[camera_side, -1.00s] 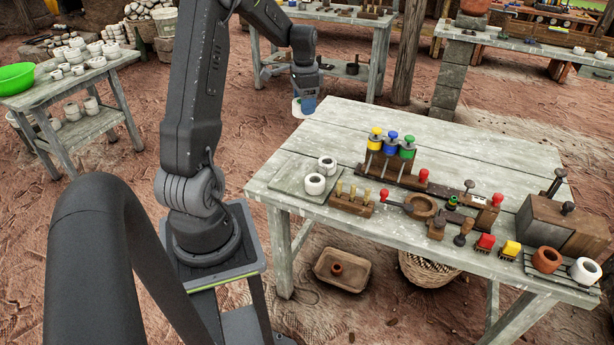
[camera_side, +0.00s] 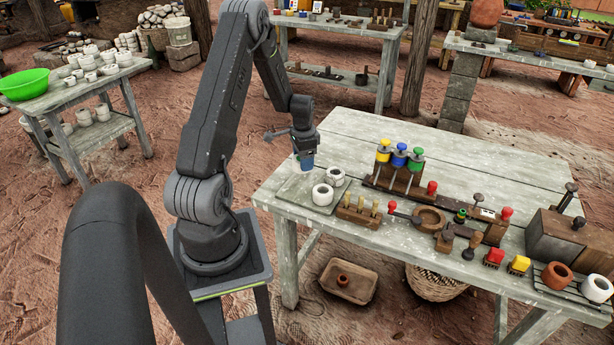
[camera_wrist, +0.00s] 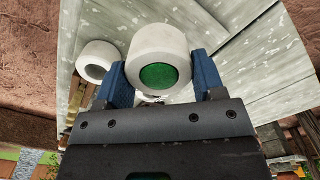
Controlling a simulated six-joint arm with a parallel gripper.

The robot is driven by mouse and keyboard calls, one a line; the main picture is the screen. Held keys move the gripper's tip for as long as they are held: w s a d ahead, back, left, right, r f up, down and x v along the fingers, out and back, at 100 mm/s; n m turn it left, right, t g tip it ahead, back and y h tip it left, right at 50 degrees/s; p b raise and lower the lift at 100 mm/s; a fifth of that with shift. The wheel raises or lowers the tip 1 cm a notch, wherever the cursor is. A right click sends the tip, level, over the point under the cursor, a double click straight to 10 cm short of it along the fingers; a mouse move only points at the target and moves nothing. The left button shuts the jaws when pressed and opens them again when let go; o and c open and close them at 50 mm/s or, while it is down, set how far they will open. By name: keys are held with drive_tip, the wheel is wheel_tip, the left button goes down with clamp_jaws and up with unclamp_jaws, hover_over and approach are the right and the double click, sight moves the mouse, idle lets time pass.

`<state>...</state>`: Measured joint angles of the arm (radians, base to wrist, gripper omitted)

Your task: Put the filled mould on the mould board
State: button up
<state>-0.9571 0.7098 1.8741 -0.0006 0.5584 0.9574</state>
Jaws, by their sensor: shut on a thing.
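My gripper (camera_side: 306,163) has its blue fingers shut on a white round mould, over the back left of the grey mould board (camera_side: 285,190). In the wrist view, the held filled mould (camera_wrist: 158,42) sits between the fingertips, with a green filling in its round opening. In the side view the fingers mostly hide it, and I cannot tell whether it touches the board. Two other white moulds stand on the board, a front one (camera_side: 322,196) and a back one (camera_side: 335,177). One white mould (camera_wrist: 92,68) shows left of the held one in the wrist view.
A rack of wooden-handled tools (camera_side: 357,212) stands just right of the board's front. Behind it is a stand with yellow, blue and green-topped stamps (camera_side: 399,160). The table's back (camera_side: 430,135) is clear. A brown box (camera_side: 560,238) stands at the right.

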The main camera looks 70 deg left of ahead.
drive_tip(key=shift+f, duration=2.55)
drive_tip(key=shift+f, duration=0.15)
drive_tip(key=o, duration=1)
